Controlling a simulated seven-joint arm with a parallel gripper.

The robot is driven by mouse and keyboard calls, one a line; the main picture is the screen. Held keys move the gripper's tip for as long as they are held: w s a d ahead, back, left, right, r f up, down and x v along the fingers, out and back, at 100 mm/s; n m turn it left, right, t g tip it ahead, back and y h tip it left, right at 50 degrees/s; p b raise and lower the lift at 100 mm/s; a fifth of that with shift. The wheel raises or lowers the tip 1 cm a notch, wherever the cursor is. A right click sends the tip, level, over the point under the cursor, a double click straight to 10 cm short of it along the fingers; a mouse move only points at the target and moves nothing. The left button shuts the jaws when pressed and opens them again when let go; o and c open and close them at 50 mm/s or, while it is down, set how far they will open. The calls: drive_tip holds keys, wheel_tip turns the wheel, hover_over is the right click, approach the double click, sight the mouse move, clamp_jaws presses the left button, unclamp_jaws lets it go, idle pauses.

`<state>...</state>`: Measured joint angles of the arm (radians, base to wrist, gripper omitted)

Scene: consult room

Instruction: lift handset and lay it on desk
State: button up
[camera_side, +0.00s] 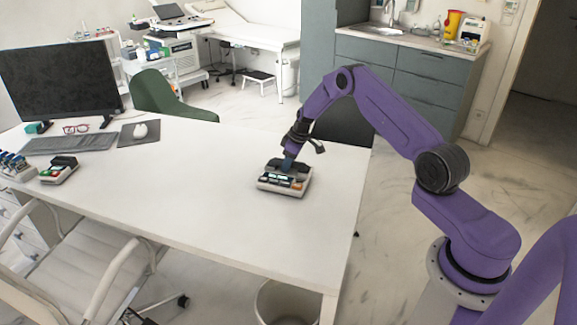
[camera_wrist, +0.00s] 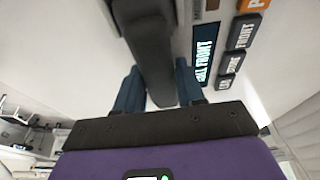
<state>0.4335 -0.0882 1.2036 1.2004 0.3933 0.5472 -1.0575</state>
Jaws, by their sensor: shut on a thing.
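The dark handset (camera_side: 299,168) lies across the back of a pale desk phone base (camera_side: 284,189) near the right side of the white desk (camera_side: 215,185). I cannot tell whether it rests on the base or is just clear of it. In the wrist view, the handset (camera_wrist: 152,45) runs between the two blue fingers of my gripper (camera_wrist: 160,88). The phone base (camera_wrist: 212,12) shows beside it with a lit screen and dark and orange buttons.
The desk is bare around and left of the phone. A dark chair (camera_side: 345,124) stands behind the right end.

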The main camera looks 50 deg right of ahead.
drive_tip(key=shift+r, duration=0.5)
wheel_tip(320, 180, up, 2)
drive_tip(key=shift+r, duration=0.15)
drive_tip(key=s+a+r, duration=0.4)
drive_tip(key=s+r, duration=0.6)
drive_tip(key=s, duration=0.3)
drive_tip(key=n+g+y, duration=0.2)
drive_tip(key=n, duration=0.7)
hover_over(263, 218)
wheel_tip(263, 218, down, 9)
drive_tip(key=shift+s+d+f, duration=0.1)
drive_tip(key=shift+d+f, duration=0.05)
drive_tip(key=shift+f, duration=0.9)
drive_tip(key=shift+w+d+f, duration=0.1)
drive_tip(key=shift+d+f, duration=0.1)
drive_tip(key=shift+f, duration=0.8)
drive_tip(key=shift+s+d+f, duration=0.1)
drive_tip(key=shift+d+f, duration=0.05)
drive_tip(key=shift+f, duration=0.9)
drive_tip(key=shift+f, duration=0.55)
